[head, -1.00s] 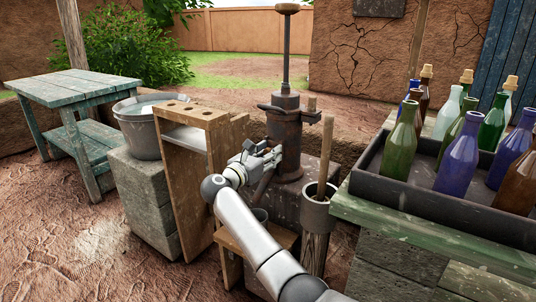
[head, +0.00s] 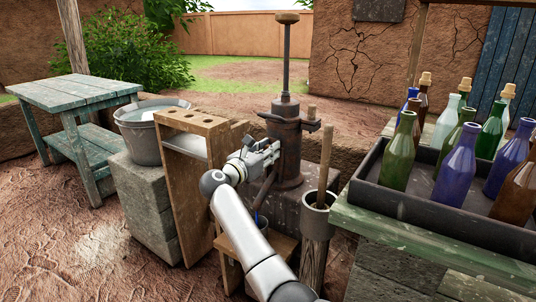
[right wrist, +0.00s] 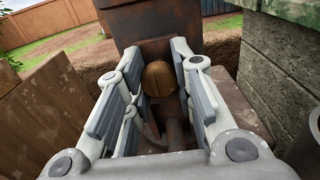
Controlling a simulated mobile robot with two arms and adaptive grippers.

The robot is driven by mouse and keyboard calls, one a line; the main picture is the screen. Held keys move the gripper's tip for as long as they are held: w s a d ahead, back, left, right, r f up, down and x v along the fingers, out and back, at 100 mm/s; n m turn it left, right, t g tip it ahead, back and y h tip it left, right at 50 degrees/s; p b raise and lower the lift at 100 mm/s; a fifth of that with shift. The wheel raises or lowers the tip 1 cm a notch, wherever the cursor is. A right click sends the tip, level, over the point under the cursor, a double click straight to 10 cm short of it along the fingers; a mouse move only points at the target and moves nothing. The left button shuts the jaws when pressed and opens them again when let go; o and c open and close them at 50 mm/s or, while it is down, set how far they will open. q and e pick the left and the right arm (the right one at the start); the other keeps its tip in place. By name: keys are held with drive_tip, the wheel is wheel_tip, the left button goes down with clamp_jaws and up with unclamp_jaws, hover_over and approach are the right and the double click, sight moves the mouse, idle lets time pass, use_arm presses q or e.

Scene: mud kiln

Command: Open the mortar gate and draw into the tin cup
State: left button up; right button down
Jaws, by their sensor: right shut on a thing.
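The rusty iron mortar vessel (head: 289,150) stands upright on a dark block, with a tall rod and knob above it. My right gripper (head: 270,152) is at its left side. In the right wrist view a round brown wooden knob (right wrist: 158,79) sits between the two fingers, and my right gripper (right wrist: 158,65) is shut on it. A dark spout (head: 263,190) slants down below the gripper. A small blue-edged thing (head: 262,219), possibly the tin cup, shows under the spout on a low wooden stand (head: 281,244); my arm mostly hides it. My left gripper is out of view.
A wooden rack (head: 196,190) stands close left of my arm, with a metal bucket (head: 144,147) on a block beyond it. A pot (head: 318,216) with a stick stands on a post at right. A bottle tray (head: 440,216) fills the right bench.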

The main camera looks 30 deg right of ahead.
drive_tip(key=shift+r, duration=0.3)
drive_tip(key=c, duration=1.2)
unclamp_jaws()
drive_tip(key=shift+f, duration=0.1)
drive_tip(key=v, duration=1.2)
